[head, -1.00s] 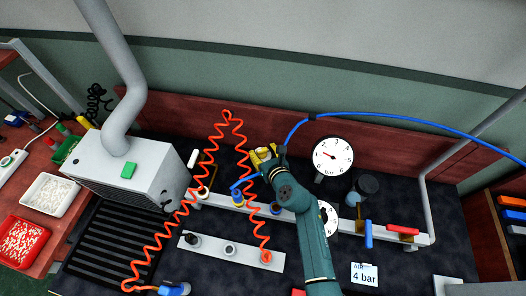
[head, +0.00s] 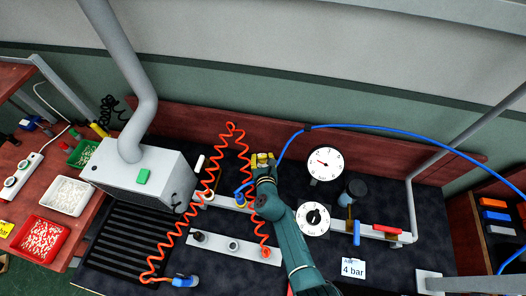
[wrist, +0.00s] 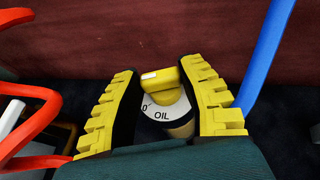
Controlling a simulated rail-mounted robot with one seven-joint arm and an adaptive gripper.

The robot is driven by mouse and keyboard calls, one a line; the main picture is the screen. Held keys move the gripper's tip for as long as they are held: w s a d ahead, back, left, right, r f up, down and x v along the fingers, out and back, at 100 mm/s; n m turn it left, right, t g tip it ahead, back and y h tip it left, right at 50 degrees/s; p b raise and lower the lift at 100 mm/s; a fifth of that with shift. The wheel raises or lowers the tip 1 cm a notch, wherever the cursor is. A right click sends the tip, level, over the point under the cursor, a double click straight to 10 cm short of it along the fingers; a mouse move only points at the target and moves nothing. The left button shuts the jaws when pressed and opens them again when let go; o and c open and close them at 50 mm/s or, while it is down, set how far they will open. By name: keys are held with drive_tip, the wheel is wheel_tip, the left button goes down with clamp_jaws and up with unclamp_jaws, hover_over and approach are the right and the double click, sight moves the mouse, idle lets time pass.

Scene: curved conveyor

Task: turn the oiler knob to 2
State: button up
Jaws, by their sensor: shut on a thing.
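The oiler knob (wrist: 163,80) is a yellow bar-shaped handle with a small white mark, above a white dial plate (wrist: 172,108) reading OIL. A 0 shows at the plate's left; the other numbers are hidden. My gripper (wrist: 158,76) has its yellow toothed fingers on both sides of the knob and is shut on it. In the head view, my gripper (head: 262,160) is at the far side of the grey rail, and the knob cannot be made out apart from the yellow fingers.
An orange coiled hose (head: 180,225) hangs left of my arm, and a blue hose (head: 400,117) arches to the right. Two round gauges (head: 325,164) (head: 313,219) stand right of my arm. A red-handled valve (head: 387,229) and a "4 bar" card (head: 353,268) lie further right.

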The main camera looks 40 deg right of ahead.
drive_tip(key=shift+f, duration=0.15)
drive_tip(key=o, duration=1.2)
drive_tip(key=shift+h, duration=0.3)
drive_tip(key=v, duration=1.2)
drive_tip(key=shift+r, duration=0.2)
